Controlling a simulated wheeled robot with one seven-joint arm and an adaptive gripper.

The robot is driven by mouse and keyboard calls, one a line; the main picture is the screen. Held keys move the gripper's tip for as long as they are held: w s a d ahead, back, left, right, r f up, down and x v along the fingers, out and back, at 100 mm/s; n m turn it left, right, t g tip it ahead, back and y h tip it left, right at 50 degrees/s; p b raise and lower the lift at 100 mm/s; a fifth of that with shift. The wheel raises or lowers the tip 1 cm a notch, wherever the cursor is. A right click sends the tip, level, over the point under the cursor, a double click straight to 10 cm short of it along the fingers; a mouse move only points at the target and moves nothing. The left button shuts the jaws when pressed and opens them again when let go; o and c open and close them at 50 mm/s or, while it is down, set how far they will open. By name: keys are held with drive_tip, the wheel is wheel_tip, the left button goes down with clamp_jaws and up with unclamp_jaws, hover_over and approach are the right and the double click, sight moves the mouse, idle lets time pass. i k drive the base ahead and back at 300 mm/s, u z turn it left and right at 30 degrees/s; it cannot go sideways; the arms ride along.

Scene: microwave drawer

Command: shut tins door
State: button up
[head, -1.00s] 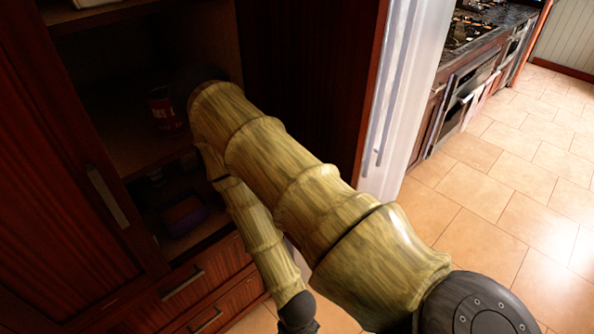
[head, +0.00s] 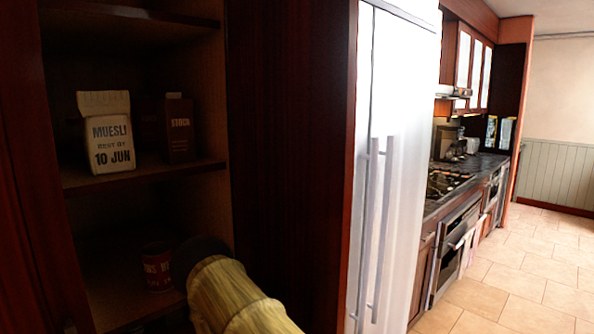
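The cupboard with the tins stands open at the left. A dark wooden panel (head: 288,140), which looks like its open door, stands out at the right of the opening, beside the fridge. A tin (head: 157,268) with partly readable print sits on the lower shelf. My yellow banded arm reaches up from the bottom edge, in front of the lower part of the opening and the panel. My gripper is not in view, so its fingers and any contact with the door are hidden.
A muesli bag (head: 107,135) and a stock carton (head: 179,130) stand on the upper shelf (head: 150,174). A white fridge (head: 395,160) stands right of the panel. A counter with a hob (head: 448,183) and oven (head: 455,255) lies beyond. The tiled floor (head: 510,270) at right is clear.

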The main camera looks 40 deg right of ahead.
sight(292, 64)
drive_tip(key=k, duration=1.5)
drive_tip(key=z, duration=2.35)
drive_tip(key=i, duration=2.25)
drive_tip(key=u, duration=2.95)
